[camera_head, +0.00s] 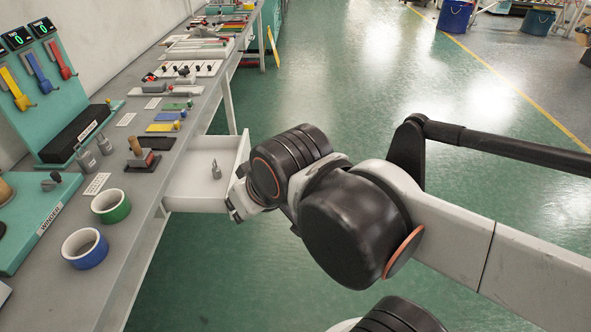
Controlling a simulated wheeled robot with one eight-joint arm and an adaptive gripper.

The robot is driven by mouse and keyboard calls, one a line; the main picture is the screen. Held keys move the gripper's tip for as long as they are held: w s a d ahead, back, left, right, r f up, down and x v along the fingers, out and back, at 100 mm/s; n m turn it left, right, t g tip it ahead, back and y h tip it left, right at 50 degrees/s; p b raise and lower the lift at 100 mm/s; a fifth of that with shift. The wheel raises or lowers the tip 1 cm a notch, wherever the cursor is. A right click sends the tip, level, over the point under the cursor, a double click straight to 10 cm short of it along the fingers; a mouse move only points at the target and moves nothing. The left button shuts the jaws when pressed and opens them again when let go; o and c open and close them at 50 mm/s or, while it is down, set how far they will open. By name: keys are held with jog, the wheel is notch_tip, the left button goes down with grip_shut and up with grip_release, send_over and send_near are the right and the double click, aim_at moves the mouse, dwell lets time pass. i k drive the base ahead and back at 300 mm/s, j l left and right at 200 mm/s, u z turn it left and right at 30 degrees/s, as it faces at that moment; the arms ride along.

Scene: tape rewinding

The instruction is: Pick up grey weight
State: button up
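A small grey weight (216,170) with a narrow top stands upright inside the open white drawer (196,189). Two more grey weights stand on the table, one (86,161) nearer and one (104,145) just behind it. My gripper (236,203) is at the right front corner of the drawer, to the right of and lower in the picture than the weight there, and apart from it. My gripper is small and seen from the side, partly hidden by my arm, so its opening is unclear.
A green tape roll (111,206) and a blue tape roll (85,248) lie on the grey table (112,281). A wooden-handled stamp-like tool (138,153) stands behind them. The teal winder (38,222) is at left. Green floor (365,60) to the right is clear.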

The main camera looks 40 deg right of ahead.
aim_at(216, 171)
jog(key=k+l+z, duration=0.1)
jog(key=z, duration=0.25)
jog(key=u, duration=0.65)
jog(key=i+l+u, duration=0.1)
jog(key=l+u, duration=0.3)
jog(key=i+l+u, duration=0.1)
jog(key=l+u, duration=0.7)
jog(key=k+l+u, duration=0.1)
jog(key=l+u, duration=0.3)
jog(key=k+l, duration=0.1)
jog(key=l, duration=0.35)
jog(key=l+u, duration=0.1)
jog(key=l, duration=0.3)
jog(key=k+l, duration=0.15)
jog(key=l, duration=0.25)
jog(key=k+l, duration=0.1)
jog(key=l, duration=0.35)
jog(key=k+l+u, duration=0.1)
jog(key=l, duration=0.3)
jog(key=k+l, duration=0.15)
jog(key=l, duration=0.25)
jog(key=i+j+u, duration=0.6)
jog(key=j+z, duration=0.1)
jog(key=j, duration=0.15)
